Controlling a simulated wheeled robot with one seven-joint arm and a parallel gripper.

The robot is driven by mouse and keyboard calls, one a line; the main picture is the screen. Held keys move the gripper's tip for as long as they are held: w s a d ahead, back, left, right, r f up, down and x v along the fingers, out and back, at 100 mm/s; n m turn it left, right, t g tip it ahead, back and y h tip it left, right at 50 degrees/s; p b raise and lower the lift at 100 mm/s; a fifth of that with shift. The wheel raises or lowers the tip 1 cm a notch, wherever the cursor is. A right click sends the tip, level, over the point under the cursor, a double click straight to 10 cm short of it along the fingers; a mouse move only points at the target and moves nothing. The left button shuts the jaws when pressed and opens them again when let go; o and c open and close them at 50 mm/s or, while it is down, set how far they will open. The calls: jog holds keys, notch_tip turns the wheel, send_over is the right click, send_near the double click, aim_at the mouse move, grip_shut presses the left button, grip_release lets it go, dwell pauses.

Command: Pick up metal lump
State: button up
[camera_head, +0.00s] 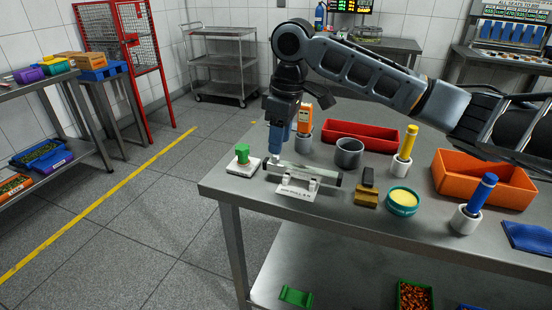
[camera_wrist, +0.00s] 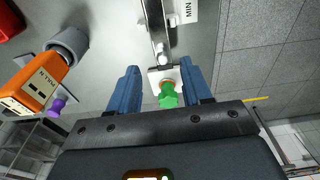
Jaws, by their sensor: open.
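I cannot tell for certain which object is the metal lump. A silver metal bar (camera_head: 318,176) lies on a small stand with a printed card near the table's front left; it also shows in the wrist view (camera_wrist: 156,22). A green piece (camera_head: 242,152) stands on a white base left of the bar; it also shows in the wrist view (camera_wrist: 168,96). A brass-coloured block (camera_head: 366,199) with a dark top sits right of the bar. My gripper (camera_head: 273,160) points down by the bar's left end, its blue fingers apart, with nothing visibly held. In the wrist view the green piece appears between the fingers (camera_wrist: 158,68).
Behind stand a grey cup (camera_head: 348,152), an orange device (camera_head: 305,121) in a holder and a red tray (camera_head: 363,136). To the right are a yellow-filled teal bowl (camera_head: 402,202), yellow-handled (camera_head: 408,142) and blue-handled (camera_head: 480,194) tools in holders, and an orange bin (camera_head: 484,179).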

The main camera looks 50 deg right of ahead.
aim_at(276, 159)
jog(key=shift+w+a+f, duration=0.15)
jog(key=shift+f, duration=0.8)
jog(key=shift+w+a+f, duration=0.1)
jog(key=shift+f, duration=0.8)
jog(key=shift+c, duration=0.5)
grip_shut()
